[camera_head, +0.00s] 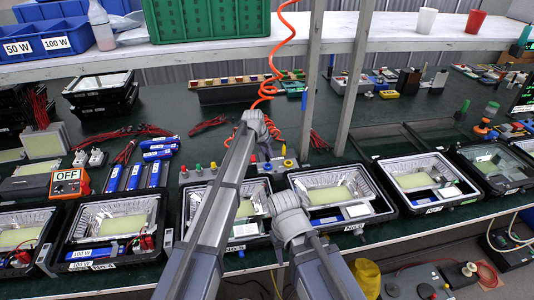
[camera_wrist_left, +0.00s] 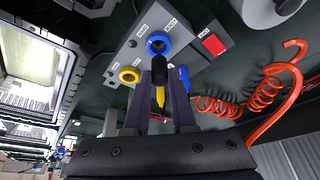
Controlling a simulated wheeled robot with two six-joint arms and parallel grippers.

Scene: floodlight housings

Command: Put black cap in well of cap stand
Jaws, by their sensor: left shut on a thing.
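My left gripper (camera_head: 266,150) is over the bench just behind the middle floodlight housings. In the left wrist view, its two dark fingers (camera_wrist_left: 160,92) are closed around a narrow black cap (camera_wrist_left: 159,69). A yellow pointed piece (camera_wrist_left: 160,98) shows directly below the cap; I cannot tell whether it is part of it. The grey cap stand (camera_wrist_left: 143,58) has a blue-ringed well (camera_wrist_left: 158,43) and a yellow-ringed one (camera_wrist_left: 129,75). The cap overlaps the stand near the blue ring in this view; the gap between them cannot be judged. My right gripper is hidden.
An orange coiled hose (camera_head: 268,88) hangs behind the left gripper and lies right of it in the wrist view. Metal posts (camera_head: 353,85) rise nearby. Floodlight housings (camera_head: 333,195) line the front edge.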

